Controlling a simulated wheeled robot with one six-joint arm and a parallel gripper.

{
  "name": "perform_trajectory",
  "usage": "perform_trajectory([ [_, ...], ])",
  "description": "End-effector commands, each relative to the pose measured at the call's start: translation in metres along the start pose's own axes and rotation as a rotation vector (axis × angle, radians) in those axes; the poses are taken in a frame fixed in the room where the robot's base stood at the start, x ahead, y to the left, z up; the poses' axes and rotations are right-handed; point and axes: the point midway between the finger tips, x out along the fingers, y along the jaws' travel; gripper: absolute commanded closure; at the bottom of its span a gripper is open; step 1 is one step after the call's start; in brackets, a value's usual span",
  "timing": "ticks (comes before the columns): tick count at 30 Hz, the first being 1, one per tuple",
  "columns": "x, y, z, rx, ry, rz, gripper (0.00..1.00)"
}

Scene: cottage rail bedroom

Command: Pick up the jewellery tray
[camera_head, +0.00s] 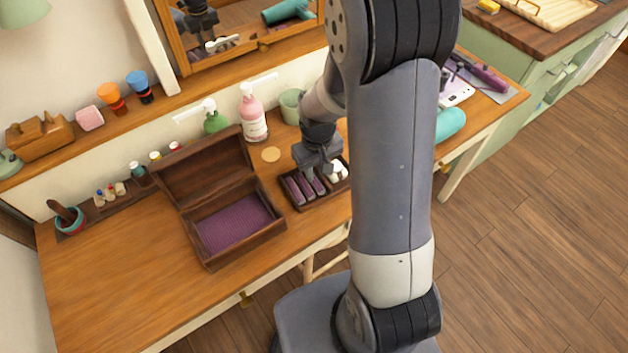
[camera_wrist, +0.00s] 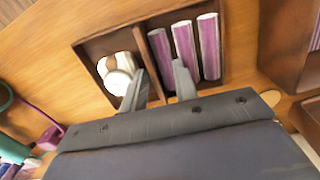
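The jewellery tray (camera_head: 326,199) is a small dark wooden tray on the dressing table, right of the open box. In the wrist view the tray (camera_wrist: 112,38) has a divider between purple ring rolls (camera_wrist: 184,45) on the right and round white items (camera_wrist: 116,75) on the left. My gripper (camera_head: 316,172) is over the tray, pointing down. In the wrist view my gripper (camera_wrist: 160,75) has its fingers apart, one on each side of the divider's line. Whether they touch the tray is unclear. My arm hides part of the tray's right side in the head view.
An open wooden box (camera_head: 238,225) with purple lining stands close to the tray's left. A pink bottle (camera_head: 253,115) and a pale green cup (camera_head: 290,106) stand behind. A teal cylinder (camera_head: 451,123) lies to the right. The table's front left is clear.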

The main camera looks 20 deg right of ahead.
Motion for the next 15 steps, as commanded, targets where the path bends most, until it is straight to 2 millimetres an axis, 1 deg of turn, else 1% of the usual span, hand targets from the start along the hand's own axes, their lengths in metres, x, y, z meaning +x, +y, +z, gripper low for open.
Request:
perform_trajectory([
  [1,0.0050,-0.0002,0.0004,0.000,-0.002,0.000,0.72],
  [4,0.0098,-0.0003,0.0003,0.000,-0.001,0.000,0.72],
  [15,0.0105,-0.0003,-0.0001,0.000,0.001,0.000,0.72],
])
